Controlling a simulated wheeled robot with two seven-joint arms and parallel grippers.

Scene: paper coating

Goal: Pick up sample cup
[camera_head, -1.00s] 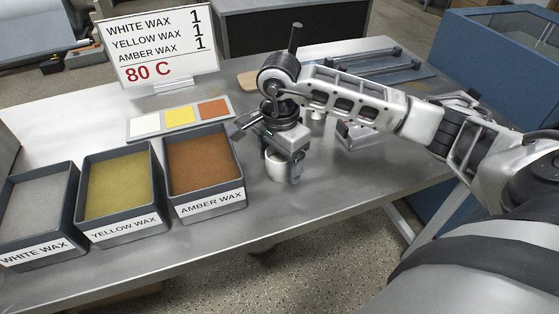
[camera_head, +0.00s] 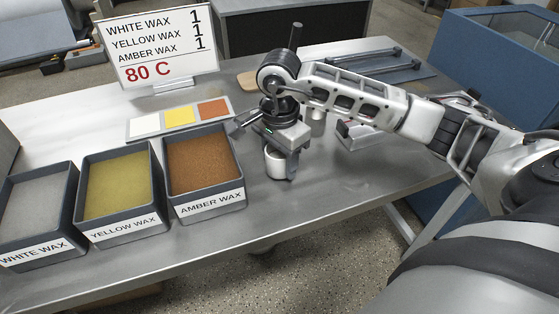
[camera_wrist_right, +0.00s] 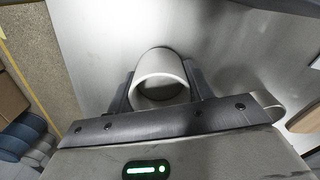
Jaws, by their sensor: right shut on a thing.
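The sample cup (camera_head: 276,164) is a small pale cylinder below my right gripper (camera_head: 285,160), to the right of the amber wax bin. In the right wrist view the cup (camera_wrist_right: 162,76) shows its open round rim, with the two fingers of my right gripper (camera_wrist_right: 160,92) against its left and right sides. The right gripper is shut on it. Whether the cup touches the table or hangs just above it I cannot tell. My left gripper is not in view.
Bins of white wax (camera_head: 34,205), yellow wax (camera_head: 118,190) and amber wax (camera_head: 203,165) stand at the left. Behind them are a colour card (camera_head: 180,116) and a sign (camera_head: 158,48) reading 80 C. A metal cylinder (camera_head: 316,125) and a small device (camera_head: 358,135) stand behind the gripper.

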